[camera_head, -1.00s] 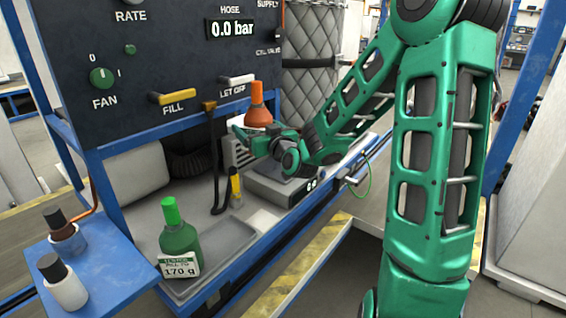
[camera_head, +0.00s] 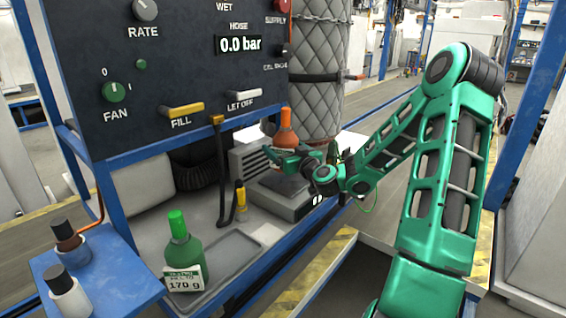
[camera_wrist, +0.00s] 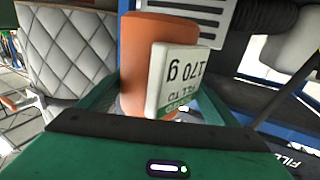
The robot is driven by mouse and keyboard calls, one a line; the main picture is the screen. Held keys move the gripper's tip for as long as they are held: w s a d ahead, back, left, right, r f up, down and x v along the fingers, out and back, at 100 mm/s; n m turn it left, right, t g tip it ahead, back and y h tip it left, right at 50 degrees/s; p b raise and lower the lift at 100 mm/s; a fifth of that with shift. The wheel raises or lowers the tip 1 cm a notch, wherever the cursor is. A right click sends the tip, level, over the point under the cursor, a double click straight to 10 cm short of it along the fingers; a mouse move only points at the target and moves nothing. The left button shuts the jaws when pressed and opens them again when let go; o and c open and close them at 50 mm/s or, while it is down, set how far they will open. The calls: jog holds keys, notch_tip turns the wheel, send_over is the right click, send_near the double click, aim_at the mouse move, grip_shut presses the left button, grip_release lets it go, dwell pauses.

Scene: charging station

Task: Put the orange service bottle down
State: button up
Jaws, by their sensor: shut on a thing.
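The orange service bottle (camera_head: 286,128) is upright between the fingers of my gripper (camera_head: 284,158), over the grey scale-like box (camera_head: 285,201) at the back of the bench. In the wrist view the orange bottle (camera_wrist: 145,80) fills the space between the jaws, with a white tag (camera_wrist: 178,80) reading 170 g upside down in that view. My gripper is shut on the bottle.
A blue side shelf (camera_head: 110,272) holds two small bottles. A quilted cylinder (camera_head: 320,70) stands behind.

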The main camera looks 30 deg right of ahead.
jog(key=shift+w+d+f, duration=0.15)
jog(key=shift+d+f, duration=0.15)
jog(key=shift+d, duration=0.2)
jog(key=shift+w+d+f, duration=0.15)
jog(key=shift+d+f, duration=0.1)
jog(key=shift+d, duration=0.2)
jog(key=shift+f, duration=1.95)
jog(key=o, duration=1.4)
jog(key=shift+f, duration=0.15)
